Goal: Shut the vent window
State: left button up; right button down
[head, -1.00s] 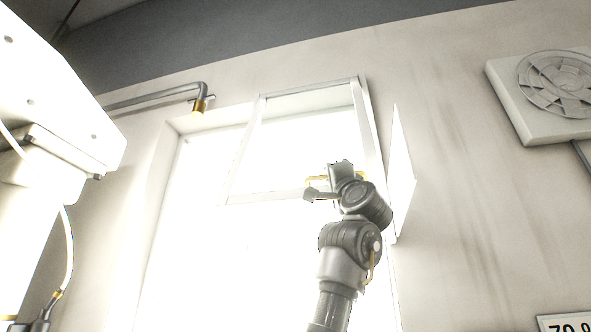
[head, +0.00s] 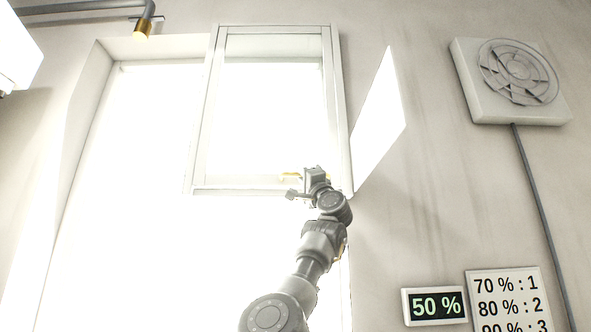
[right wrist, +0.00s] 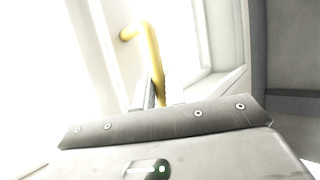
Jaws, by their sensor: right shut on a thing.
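The vent window (head: 200,120) is a pale framed sash in the upper part of a bright window. Its lower edge looks wider than its top, and I cannot tell exactly how far it stands out from the surrounding frame. A yellow handle (head: 290,176) sits on its bottom rail. In the right wrist view the handle is a bent yellow bar (right wrist: 150,50) running down between my fingers. My right gripper (head: 304,184) is shut on the handle; it also shows at the bottom of the right wrist view (right wrist: 152,95). My left gripper is out of view.
A round fan (head: 518,72) on a square plate is on the wall at the right, with a cable running down. Below are a display reading 50 % (head: 435,305) and a percentage chart (head: 508,300). A pipe (head: 90,8) runs at upper left. A bright white panel-like shape (head: 383,120) lies right of the sash.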

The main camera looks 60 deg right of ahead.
jog(key=shift+d+r, duration=0.1)
jog(key=c, duration=1.8)
grip_release()
jog(key=o, duration=0.3)
jog(key=shift+d, duration=0.25)
jog(key=shift+o, duration=0.2)
jog(key=shift+a, duration=0.15)
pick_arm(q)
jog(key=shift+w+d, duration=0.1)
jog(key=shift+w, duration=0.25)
